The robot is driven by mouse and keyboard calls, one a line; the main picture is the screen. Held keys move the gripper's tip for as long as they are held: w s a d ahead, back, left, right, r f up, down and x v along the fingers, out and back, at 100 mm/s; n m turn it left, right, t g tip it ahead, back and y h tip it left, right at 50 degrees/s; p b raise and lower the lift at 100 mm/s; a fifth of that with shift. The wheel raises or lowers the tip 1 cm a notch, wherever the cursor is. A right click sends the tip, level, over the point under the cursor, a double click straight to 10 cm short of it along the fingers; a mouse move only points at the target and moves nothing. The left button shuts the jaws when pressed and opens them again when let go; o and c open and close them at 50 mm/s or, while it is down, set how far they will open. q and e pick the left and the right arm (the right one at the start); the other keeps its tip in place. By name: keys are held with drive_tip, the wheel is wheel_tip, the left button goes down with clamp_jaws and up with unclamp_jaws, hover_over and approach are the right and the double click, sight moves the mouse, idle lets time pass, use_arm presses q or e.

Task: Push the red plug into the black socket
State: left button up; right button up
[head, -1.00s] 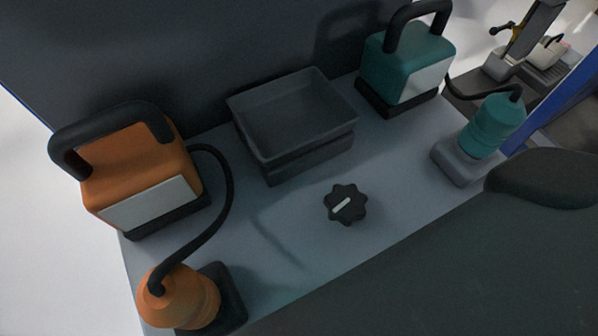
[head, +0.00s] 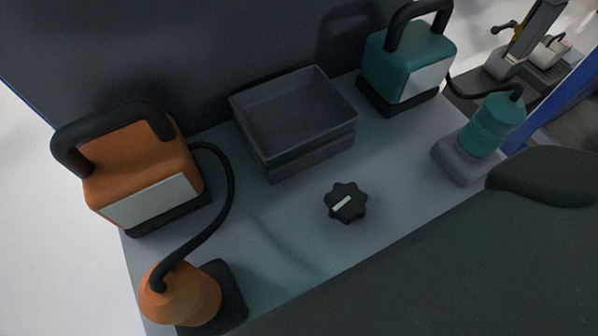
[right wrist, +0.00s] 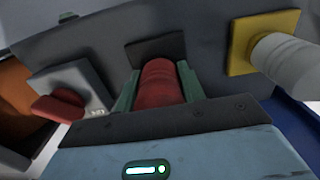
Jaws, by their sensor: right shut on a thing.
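The red plug (right wrist: 160,84) is in the right wrist view, between the two green fingers of my right gripper (right wrist: 158,88). The gripper is shut on it. The black socket (right wrist: 156,49) is a dark square on the grey wall straight beyond the plug's far end. The plug's far end overlaps the socket's lower part in the picture; I cannot tell whether it touches or has entered. In the head view neither the plug, the socket nor a gripper shows. My left gripper is not in view.
In the right wrist view, a white plug sits at a yellow socket plate (right wrist: 240,60) on the right, and a grey switch box with a red lever (right wrist: 58,106) is on the left. The head view shows a bench with orange (head: 150,170) and teal (head: 408,60) devices, a tray (head: 295,110) and a black knob (head: 346,202).

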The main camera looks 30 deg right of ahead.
drive_tip(key=shift+f, duration=0.3)
drive_tip(key=o, duration=1.4)
wheel_tip(320, 180, up, 7)
drive_tip(key=p, duration=0.3)
drive_tip(key=shift+r+p, duration=0.45)
